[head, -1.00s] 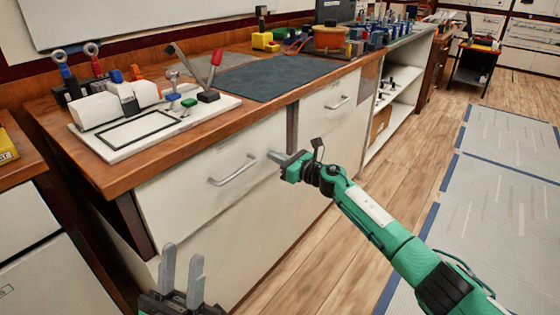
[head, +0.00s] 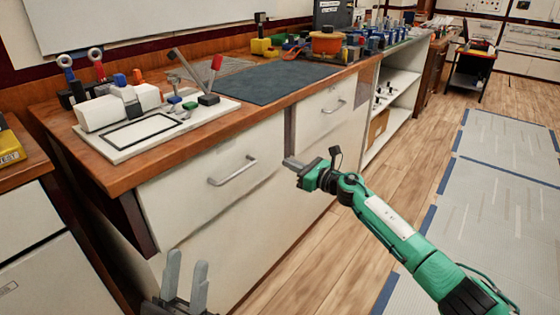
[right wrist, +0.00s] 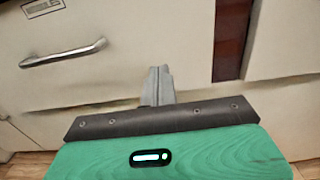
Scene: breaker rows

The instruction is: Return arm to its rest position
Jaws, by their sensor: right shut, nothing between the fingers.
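My right gripper (head: 290,163) is at the end of the green arm, in front of the white bench cabinet (head: 240,225). In the right wrist view its two grey fingers (right wrist: 158,85) are together with nothing between them. They point at the cabinet front, right of the drawer handle; I cannot tell the exact gap. My left gripper (head: 185,285) is low at the left of the head view, in front of the cabinet. Its two grey fingers point up, apart and empty.
The wooden bench top carries a white board (head: 165,125) with levers and blocks, and a dark mat (head: 270,80). Drawer handles (head: 232,171) stick out of the cabinet. Open wood floor (head: 320,255) and a pale floor mat (head: 495,190) lie to the right.

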